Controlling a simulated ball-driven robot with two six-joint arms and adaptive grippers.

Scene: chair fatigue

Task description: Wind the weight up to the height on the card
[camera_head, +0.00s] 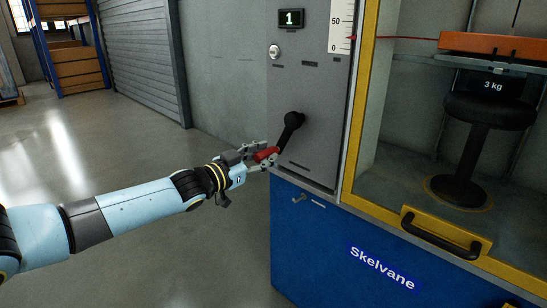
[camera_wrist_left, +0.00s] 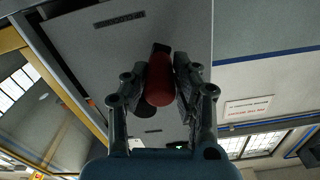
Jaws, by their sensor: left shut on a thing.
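My left gripper (camera_head: 262,157) is shut on the red grip (camera_head: 266,154) of a crank on the grey machine panel. The black crank arm (camera_head: 289,131) slants up and to the right from the grip. In the left wrist view, the red grip (camera_wrist_left: 159,80) sits between both fingers. The orange weight (camera_head: 490,45) is at the top right, above a black stool; "3 kg" shows below it. A thin red line (camera_head: 405,38) runs from near the weight to the white scale (camera_head: 342,25), a little above its 0. No readable card shows. My right gripper is out of view.
A small display (camera_head: 291,19) reads 1. The black stool (camera_head: 487,112) stands behind the yellow frame (camera_head: 362,100), which has a black handle (camera_head: 440,234). The blue base (camera_head: 330,250) reads "Skelvane". The floor left of the machine is clear.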

